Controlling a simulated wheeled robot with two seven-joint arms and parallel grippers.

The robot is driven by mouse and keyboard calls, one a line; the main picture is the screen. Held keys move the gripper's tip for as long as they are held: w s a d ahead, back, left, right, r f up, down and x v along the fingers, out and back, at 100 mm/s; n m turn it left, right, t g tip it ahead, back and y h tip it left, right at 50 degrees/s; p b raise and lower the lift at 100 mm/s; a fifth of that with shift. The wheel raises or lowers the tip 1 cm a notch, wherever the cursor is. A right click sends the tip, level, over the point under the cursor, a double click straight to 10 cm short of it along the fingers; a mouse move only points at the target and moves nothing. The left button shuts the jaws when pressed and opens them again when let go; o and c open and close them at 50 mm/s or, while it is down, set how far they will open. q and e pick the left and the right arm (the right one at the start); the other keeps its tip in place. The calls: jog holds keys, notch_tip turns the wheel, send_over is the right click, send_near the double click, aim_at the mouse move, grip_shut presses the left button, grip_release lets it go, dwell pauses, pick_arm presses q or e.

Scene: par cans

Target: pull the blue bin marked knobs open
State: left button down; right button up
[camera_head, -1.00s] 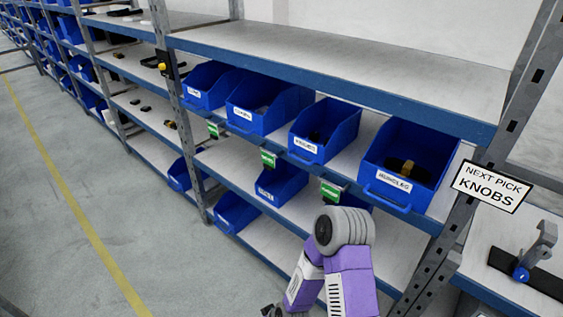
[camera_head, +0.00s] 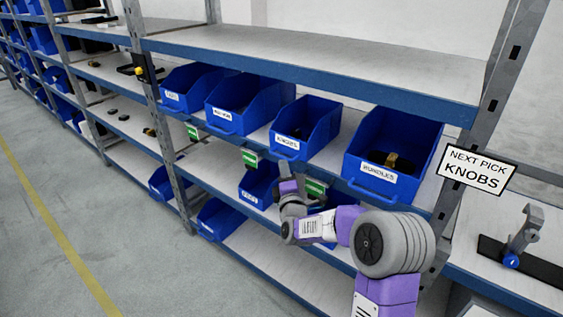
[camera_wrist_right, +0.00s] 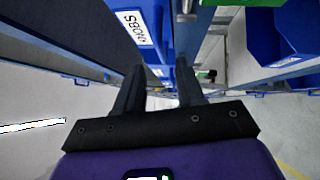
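The blue bin marked KNOBS (camera_head: 309,125) stands on the middle shelf, between two other blue bins, with its white label on its front. It sits level with its neighbours. My right gripper (camera_head: 286,168) is just below and in front of that bin's front. In the right wrist view, my right gripper (camera_wrist_right: 160,80) has its two dark fingers apart with nothing clearly held between them. The KNOBS label (camera_wrist_right: 137,28) shows turned over, just beyond the left finger. Whether a finger touches the bin cannot be told. My left gripper is not in view.
Green tags hang along the shelf edge (camera_head: 220,135). A NEXT PICK KNOBS sign (camera_head: 477,168) is on the right post. The floor at left is clear.

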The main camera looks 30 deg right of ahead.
jog(key=shift+b+x, duration=0.3)
jog(key=shift+x, duration=2.65)
jog(key=shift+f, duration=0.1)
jog(key=shift+c, duration=0.2)
grip_shut()
